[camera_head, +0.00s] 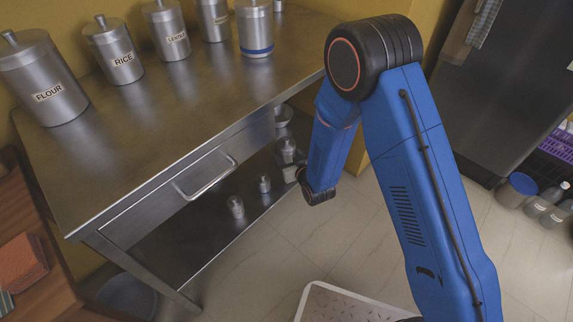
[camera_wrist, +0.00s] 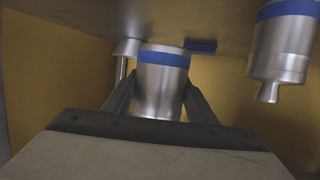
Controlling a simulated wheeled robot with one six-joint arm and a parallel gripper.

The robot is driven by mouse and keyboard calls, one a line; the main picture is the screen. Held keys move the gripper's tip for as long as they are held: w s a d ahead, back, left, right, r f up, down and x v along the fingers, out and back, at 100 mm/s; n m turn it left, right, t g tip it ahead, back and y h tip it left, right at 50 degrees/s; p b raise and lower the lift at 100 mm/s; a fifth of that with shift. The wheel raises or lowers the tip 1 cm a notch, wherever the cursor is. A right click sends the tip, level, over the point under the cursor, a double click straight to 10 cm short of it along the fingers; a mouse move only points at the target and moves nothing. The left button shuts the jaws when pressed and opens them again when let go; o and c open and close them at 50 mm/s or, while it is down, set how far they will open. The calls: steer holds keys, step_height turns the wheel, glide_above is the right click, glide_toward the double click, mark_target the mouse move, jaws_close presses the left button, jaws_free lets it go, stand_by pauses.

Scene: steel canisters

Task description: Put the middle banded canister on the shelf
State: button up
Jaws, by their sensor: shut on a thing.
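In the wrist view my gripper (camera_wrist: 158,100) is shut on a steel canister with a blue band (camera_wrist: 160,85). The picture there is upside down, so the band is near the canister's base. The base is close to a flat surface (camera_wrist: 100,18); I cannot tell whether it touches. A second blue-banded canister (camera_wrist: 279,45) stands to the right, apart from my fingers. In the head view another blue-banded canister (camera_head: 256,32) stands on the tabletop. My gripper (camera_head: 290,172) is at the table's open side, above the lower shelf (camera_head: 200,238), its fingers too small to make out.
The steel table (camera_head: 190,110) also carries a FLOUR canister (camera_head: 45,80), a RICE canister (camera_head: 115,55) and others along the wall. Small metal pieces, one here (camera_head: 236,206), stand on the lower shelf. A drawer handle (camera_head: 206,178) juts from the front. The tabletop's front is clear.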

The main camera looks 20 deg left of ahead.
steer(key=shift+f, duration=2.75)
steer(key=shift+f, duration=0.1)
steer(key=o, duration=1.1)
steer(key=shift+s+d+r, duration=0.15)
steer(key=shift+d+r, duration=0.05)
steer(key=v, duration=1.1)
steer(key=shift+s+d+r, duration=0.1)
steer(key=shift+d, duration=0.05)
